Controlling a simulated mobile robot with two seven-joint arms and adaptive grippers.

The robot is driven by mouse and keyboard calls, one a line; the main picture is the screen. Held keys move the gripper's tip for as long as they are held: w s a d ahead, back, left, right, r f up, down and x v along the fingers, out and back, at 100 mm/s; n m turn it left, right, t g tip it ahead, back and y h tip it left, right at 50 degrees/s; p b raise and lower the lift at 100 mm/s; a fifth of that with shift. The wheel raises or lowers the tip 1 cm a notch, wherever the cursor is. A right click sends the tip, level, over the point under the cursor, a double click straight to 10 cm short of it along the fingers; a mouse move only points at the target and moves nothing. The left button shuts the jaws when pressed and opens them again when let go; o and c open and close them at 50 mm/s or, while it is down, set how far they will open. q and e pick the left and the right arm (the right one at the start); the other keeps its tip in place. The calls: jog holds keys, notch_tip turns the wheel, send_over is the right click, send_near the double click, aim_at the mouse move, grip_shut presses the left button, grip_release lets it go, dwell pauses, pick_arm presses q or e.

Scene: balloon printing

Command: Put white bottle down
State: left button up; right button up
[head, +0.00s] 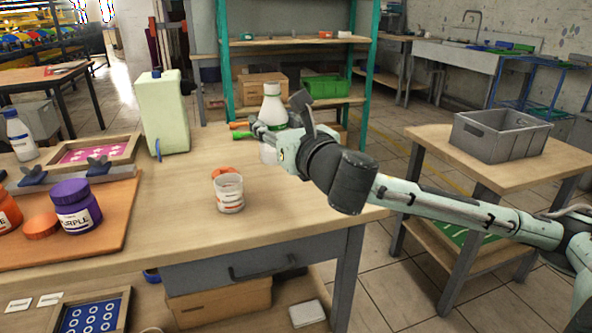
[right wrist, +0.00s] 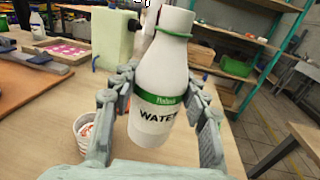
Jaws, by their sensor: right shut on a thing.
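The white bottle (head: 273,105) with a green band and a "WATER" label is upright in the head view, over the far right part of the wooden table (head: 185,220). My right gripper (head: 262,130) is shut on it from the right. In the right wrist view, the bottle (right wrist: 160,82) stands between the two fingers of my right gripper (right wrist: 160,92), slightly tilted in the picture. Its lower part is partly hidden by the gripper in the head view. I cannot tell whether its base touches the tabletop. My left gripper is not in view.
A white cup (head: 229,193) stands nearer on the table, and a pale green canister (head: 162,112) stands left of the bottle. A purple jar (head: 76,206) and another white bottle (head: 20,136) are at the left. The front right tabletop is clear.

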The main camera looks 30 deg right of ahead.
jog(key=d+f+b, duration=0.1)
jog(key=d+f, duration=0.3)
jog(key=d, duration=0.1)
jog(key=d+f+b, duration=0.1)
jog(key=d+f, duration=0.3)
jog(key=f, duration=0.1)
jog(key=shift+w+d+b, duration=0.2)
jog(key=shift+d+b, duration=0.15)
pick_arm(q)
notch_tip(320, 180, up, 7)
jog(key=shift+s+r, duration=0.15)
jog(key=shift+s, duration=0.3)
pick_arm(e)
jog(key=shift+f, duration=0.35)
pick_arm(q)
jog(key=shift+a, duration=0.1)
pick_arm(e)
jog(key=shift+f, duration=0.2)
jog(key=o, duration=1.3)
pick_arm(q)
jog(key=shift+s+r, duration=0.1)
